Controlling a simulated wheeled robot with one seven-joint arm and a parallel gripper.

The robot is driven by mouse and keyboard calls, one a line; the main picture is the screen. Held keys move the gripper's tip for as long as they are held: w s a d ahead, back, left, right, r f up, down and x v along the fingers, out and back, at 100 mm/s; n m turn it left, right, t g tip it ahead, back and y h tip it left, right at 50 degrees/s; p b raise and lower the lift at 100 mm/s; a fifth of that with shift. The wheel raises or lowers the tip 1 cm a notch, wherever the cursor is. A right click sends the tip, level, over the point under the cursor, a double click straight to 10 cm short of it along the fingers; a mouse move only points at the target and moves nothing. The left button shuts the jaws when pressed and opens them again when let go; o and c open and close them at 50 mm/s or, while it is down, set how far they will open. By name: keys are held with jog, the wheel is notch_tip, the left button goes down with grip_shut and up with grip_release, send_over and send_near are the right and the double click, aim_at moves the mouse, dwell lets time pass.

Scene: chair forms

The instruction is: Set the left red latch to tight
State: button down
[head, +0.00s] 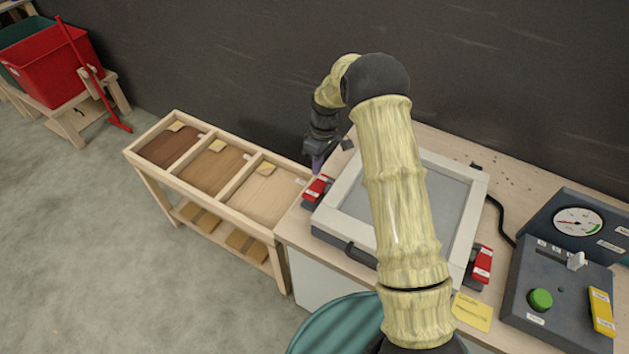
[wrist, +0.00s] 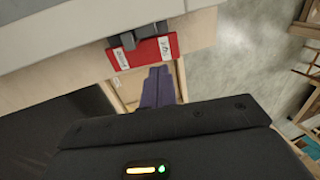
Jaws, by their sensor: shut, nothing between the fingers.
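The left red latch (head: 316,190) sits at the left side of the pale square frame (head: 335,212) on the bench. In the wrist view the red latch (wrist: 146,54) shows a white label at each end and a grey block along its upper edge; the label words are too small to read surely. My gripper (head: 318,164) is just behind the latch in the head view. Its purple fingers (wrist: 158,84) are together and empty, close to the latch's lower edge in the wrist view. I cannot tell whether they touch it.
A second red latch (head: 482,264) is on the frame's right side. A control box (head: 560,290) with a green button and a gauge (head: 578,221) stand at the right. A wooden rack (head: 219,168) of sample panels is at the left.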

aim_at(313, 191)
jog(key=p+x, duration=0.2)
jog(key=x, duration=0.5)
